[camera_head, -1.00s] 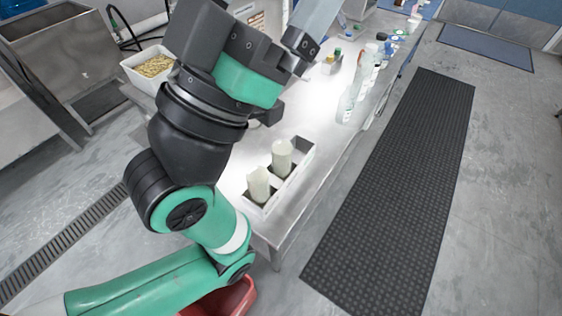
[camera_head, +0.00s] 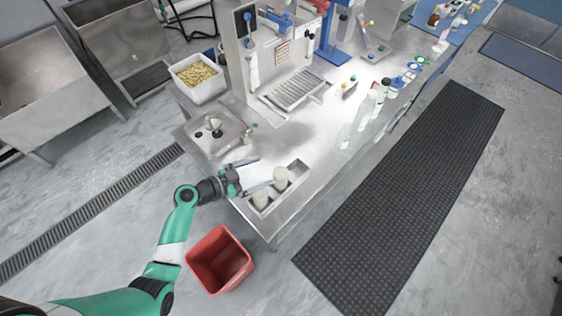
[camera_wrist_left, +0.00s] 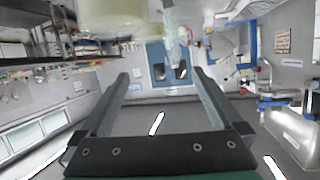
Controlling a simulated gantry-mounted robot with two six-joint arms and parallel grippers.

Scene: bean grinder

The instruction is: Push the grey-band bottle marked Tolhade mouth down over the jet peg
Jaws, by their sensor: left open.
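Several pale bottles (camera_head: 367,108) stand in a row along the right edge of the steel counter; their bands and lettering are too small to read, so I cannot tell which is Tolhade. A steel basin (camera_head: 226,139) on the left of the counter holds small dark fittings (camera_head: 215,132); I cannot tell whether one is the jet peg. My left gripper (camera_head: 254,175) is open and empty, its fingers spread beside two cream cylinders, one at the back (camera_head: 280,177) and one in front (camera_head: 261,198). In the left wrist view the open fingers (camera_wrist_left: 163,80) have nothing between them. My right gripper is out of view.
The cylinders stand in a steel holder (camera_head: 301,168) at the counter's near end. A grinder machine with a drip grate (camera_head: 297,90) stands behind. A white bin of beans (camera_head: 197,78) is at left. A red bin (camera_head: 220,262) stands on the floor. Mid-counter is clear.

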